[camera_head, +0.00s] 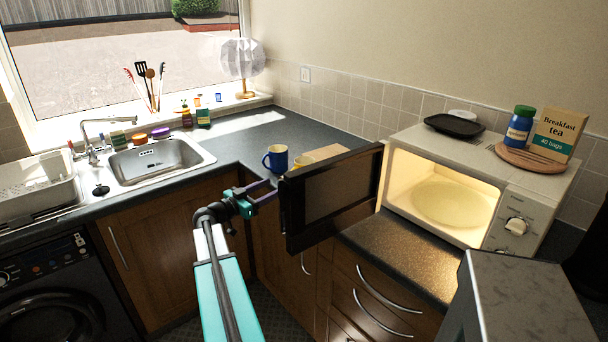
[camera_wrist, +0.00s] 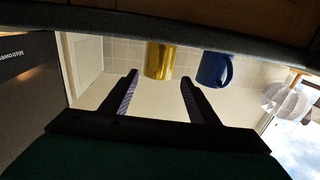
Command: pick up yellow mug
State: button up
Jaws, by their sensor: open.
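The yellow mug (camera_wrist: 160,61) shows in the wrist view, which is upside down, just beyond the fingertips and between their lines. In the head view, only a bit of the yellow mug (camera_head: 304,160) shows behind the top edge of the open microwave door. My gripper (camera_wrist: 160,80) is open and empty, with its two fingers spread apart and pointing at the mug. In the head view, my gripper (camera_head: 265,194) is at the counter's front edge, its front end partly hidden by the microwave door.
A blue mug (camera_head: 277,158) stands close beside the yellow one; it also shows in the wrist view (camera_wrist: 211,69). The open microwave door (camera_head: 333,195) juts out just right of my gripper. The sink (camera_head: 155,160) is at left. The counter corner (camera_head: 235,143) behind the mugs is clear.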

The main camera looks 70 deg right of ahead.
jog(key=shift+p+x, duration=0.3)
jog(key=shift+x, duration=2.45)
jog(key=shift+p+x, duration=0.7)
jog(key=shift+x, duration=1.9)
jog(key=shift+r, duration=0.15)
jog(key=shift+c, duration=0.5)
jog(key=shift+r, duration=0.1)
grip_shut()
